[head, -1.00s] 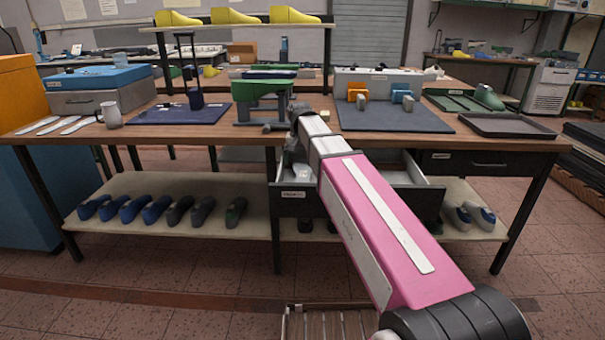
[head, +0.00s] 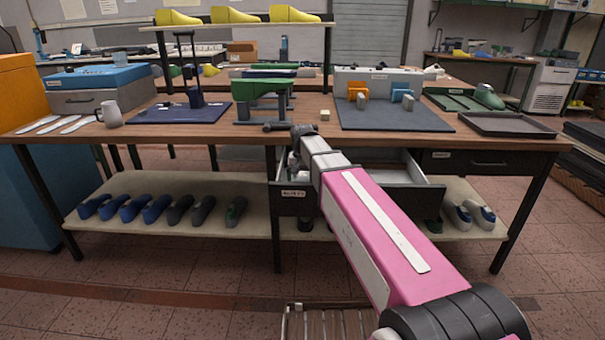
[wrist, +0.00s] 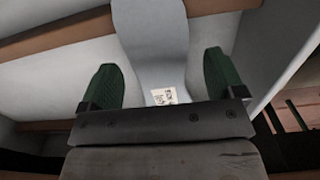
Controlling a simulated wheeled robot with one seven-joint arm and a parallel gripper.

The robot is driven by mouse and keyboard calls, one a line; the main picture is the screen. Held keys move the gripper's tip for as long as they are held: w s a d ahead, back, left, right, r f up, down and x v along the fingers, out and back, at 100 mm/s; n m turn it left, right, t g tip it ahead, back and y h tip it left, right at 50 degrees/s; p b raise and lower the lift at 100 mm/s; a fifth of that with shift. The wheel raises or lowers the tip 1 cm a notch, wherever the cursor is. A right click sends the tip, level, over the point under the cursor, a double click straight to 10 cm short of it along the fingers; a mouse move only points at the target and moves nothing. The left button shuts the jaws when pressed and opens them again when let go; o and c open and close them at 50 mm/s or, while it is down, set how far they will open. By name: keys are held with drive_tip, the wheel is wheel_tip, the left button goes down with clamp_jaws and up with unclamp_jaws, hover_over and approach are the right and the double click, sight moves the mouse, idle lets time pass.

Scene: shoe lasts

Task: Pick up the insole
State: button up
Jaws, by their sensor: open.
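A pale grey-blue insole (wrist: 152,40) with a small printed label (wrist: 163,96) lies below my gripper in the wrist view. My gripper (wrist: 163,82) is open, with one green fingertip on each side of the insole's narrower part. A gap shows between each fingertip and the insole, and nothing is gripped. The insole's near end is hidden behind the gripper body. In the head view my arm reaches to the open drawer (head: 420,194) under the bench, and the gripper is mostly hidden there.
Drawer walls and a brown edge (wrist: 60,32) lie close around the gripper. The bench top (head: 275,130) carries a mug (head: 110,114), a blue mat (head: 180,114), a small beige block (head: 325,115) and a dark tray (head: 505,126). Several shoe lasts stand on the lower shelf (head: 150,183).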

drive_tip(key=shift+f, duration=0.25)
idle(0.4)
drive_tip(key=c, duration=1)
